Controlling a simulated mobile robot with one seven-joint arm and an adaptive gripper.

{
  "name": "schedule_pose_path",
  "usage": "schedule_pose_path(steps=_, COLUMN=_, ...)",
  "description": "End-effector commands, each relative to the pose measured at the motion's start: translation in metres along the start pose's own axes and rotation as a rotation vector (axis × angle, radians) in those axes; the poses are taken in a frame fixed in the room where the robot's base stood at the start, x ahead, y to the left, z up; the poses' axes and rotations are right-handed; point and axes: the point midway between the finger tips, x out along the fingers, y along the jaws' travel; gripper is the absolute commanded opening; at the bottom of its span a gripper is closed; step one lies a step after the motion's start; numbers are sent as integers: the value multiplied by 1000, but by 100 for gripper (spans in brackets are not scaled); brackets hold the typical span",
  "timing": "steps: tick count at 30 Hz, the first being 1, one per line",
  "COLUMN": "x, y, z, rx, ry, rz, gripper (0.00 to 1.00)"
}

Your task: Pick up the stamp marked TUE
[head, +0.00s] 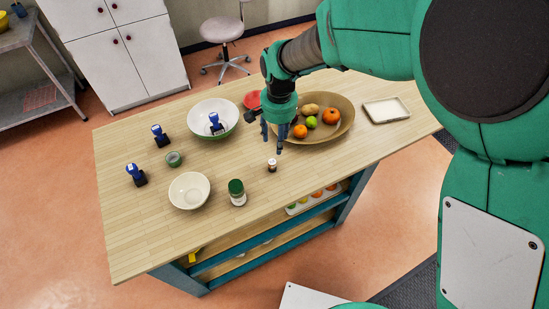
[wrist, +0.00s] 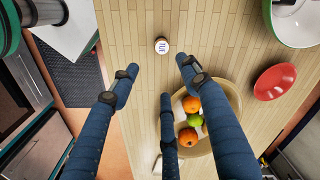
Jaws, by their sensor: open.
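A small round stamp (head: 272,165) stands upright on the wooden table, a little in front of my gripper. In the wrist view its white top (wrist: 161,45) carries blue lettering that seems to read TUE. My gripper (head: 277,143) is above the table beside the fruit bowl, fingers pointing down. In the wrist view my gripper (wrist: 160,85) is open, its fingers spread with nothing between them; the small stamp lies beyond the fingertips. Blue stamps with dark bases stand at the table's left (head: 136,174) and further back (head: 158,136). Another blue stamp (head: 215,123) is in the large white bowl; their markings are unreadable.
A wide brown bowl (head: 347,118) of fruit is close to my gripper's right. A red dish (head: 251,99), a large white bowl (head: 229,108), a smaller bowl (head: 189,190), a green-lidded jar (head: 237,192) and a tray (head: 386,110) also stand on the table.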

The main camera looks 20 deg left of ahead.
Motion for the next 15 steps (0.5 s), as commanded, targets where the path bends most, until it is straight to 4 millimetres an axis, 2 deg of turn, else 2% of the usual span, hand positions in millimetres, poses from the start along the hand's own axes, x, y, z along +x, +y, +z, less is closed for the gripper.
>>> schedule_pose_path(steps=4, x=14, y=-12, z=2, rx=2, ry=-11, rz=7, gripper=46)
schedule_pose_path(steps=15, x=15, y=-14, z=3, rx=2, ry=-12, rz=8, gripper=46)
